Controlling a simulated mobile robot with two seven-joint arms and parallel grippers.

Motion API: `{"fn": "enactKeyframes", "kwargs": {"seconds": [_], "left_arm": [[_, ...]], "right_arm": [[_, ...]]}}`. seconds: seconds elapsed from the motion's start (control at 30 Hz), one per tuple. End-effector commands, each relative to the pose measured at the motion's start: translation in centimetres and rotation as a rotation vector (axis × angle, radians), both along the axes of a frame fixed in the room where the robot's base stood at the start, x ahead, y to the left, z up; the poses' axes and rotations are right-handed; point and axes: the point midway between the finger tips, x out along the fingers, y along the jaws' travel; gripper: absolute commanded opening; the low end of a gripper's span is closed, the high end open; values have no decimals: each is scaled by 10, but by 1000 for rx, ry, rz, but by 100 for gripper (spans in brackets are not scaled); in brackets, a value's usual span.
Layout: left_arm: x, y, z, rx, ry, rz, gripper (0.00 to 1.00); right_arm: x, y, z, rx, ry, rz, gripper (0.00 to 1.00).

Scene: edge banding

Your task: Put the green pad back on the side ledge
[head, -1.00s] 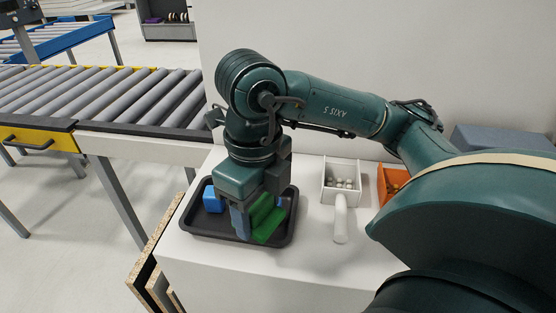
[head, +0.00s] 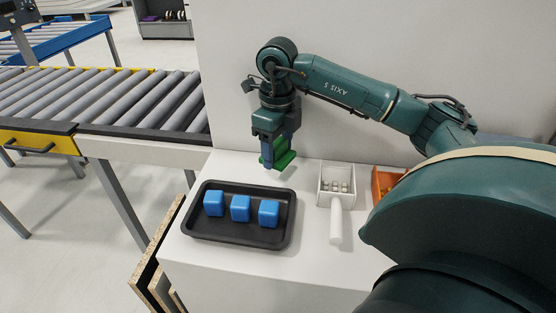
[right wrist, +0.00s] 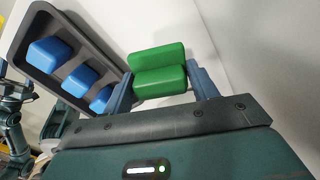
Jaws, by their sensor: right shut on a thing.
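My right gripper (head: 277,160) is shut on the green pad (head: 285,159) behind the black tray, near the back wall. In the right wrist view the green pad (right wrist: 159,81) sits between the two blue-grey fingers, and its shape looks stepped, like two joined blocks. In the head view a finger hides part of it. The pad appears to be held above the white ledge top (head: 310,262); I cannot tell whether it touches the surface. My left gripper is in neither view now.
The black tray (head: 240,243) holds three blue blocks (head: 240,208) in a row. To its right stand a white box (head: 326,184) of small pale pieces with a white handle (head: 336,226) and an orange bin (head: 380,183). A roller conveyor (head: 120,105) is at left.

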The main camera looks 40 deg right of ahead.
Motion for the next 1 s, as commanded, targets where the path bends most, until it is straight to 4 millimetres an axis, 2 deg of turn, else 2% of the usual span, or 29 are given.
{"fn": "enactKeyframes", "kwargs": {"seconds": [0.17,0.37,0.43,0.83,0.87,1.0], "left_arm": [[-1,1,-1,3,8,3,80],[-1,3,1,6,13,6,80],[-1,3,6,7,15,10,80],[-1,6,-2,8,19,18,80],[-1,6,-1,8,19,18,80],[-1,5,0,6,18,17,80]], "right_arm": [[0,0,-14,0,0,-1,36],[-1,0,-42,0,1,-3,36],[1,-2,-45,1,0,-3,36],[2,-3,-54,1,-2,-1,36],[2,-3,-53,1,-2,-1,60],[2,-3,-52,1,-2,-1,71]]}}
